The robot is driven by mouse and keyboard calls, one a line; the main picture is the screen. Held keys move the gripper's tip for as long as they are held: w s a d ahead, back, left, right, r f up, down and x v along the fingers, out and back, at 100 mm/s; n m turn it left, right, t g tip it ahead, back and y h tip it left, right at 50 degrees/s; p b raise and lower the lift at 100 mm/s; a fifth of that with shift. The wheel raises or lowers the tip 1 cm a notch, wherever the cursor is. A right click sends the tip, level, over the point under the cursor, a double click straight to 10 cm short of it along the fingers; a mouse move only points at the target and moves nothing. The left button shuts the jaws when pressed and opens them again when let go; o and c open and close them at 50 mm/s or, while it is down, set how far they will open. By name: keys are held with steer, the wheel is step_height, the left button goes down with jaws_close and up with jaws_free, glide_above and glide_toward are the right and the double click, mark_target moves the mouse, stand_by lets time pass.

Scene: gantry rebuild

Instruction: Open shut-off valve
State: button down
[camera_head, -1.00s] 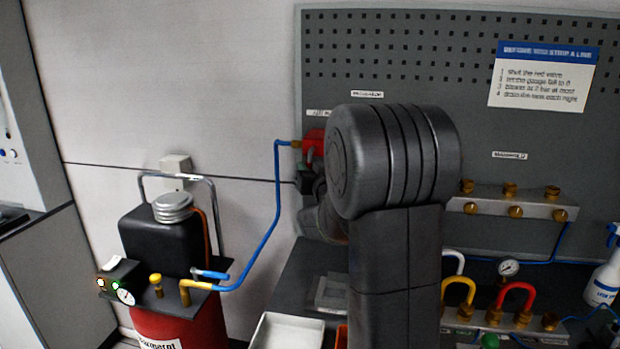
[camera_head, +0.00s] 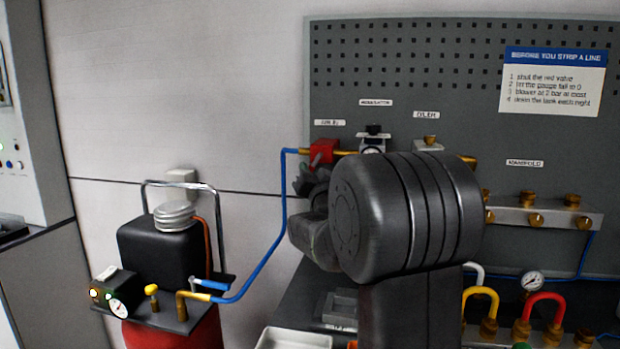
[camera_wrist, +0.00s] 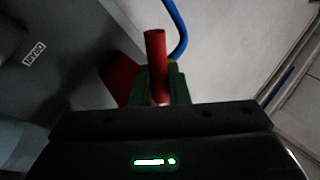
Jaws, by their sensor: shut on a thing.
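The shut-off valve is a red block (camera_head: 323,151) on the left edge of the grey pegboard, with a blue hose entering from the left and a brass pipe leaving right. Its red lever handle (camera_wrist: 155,48) sticks up between my fingers in the wrist view, and the red body (camera_wrist: 118,82) lies behind it to the left. My gripper (camera_wrist: 157,88) is shut on the handle. In the head view my dark gripper (camera_head: 309,178) is just below the valve; the handle is mostly hidden there.
A regulator (camera_head: 373,140) and an oiler (camera_head: 429,144) sit right of the valve. A brass-fitted manifold (camera_head: 510,215) is farther right. A white tray (camera_head: 295,339) is below. The instruction sign (camera_head: 553,82) hangs upper right.

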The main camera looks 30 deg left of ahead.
steer(key=c, duration=1.5)
jaws_free()
steer(key=shift+o, duration=0.2)
steer(key=b+v, duration=0.2)
steer(key=v, duration=1.2)
steer(key=shift+b, duration=0.35)
steer(key=shift+a, duration=0.15)
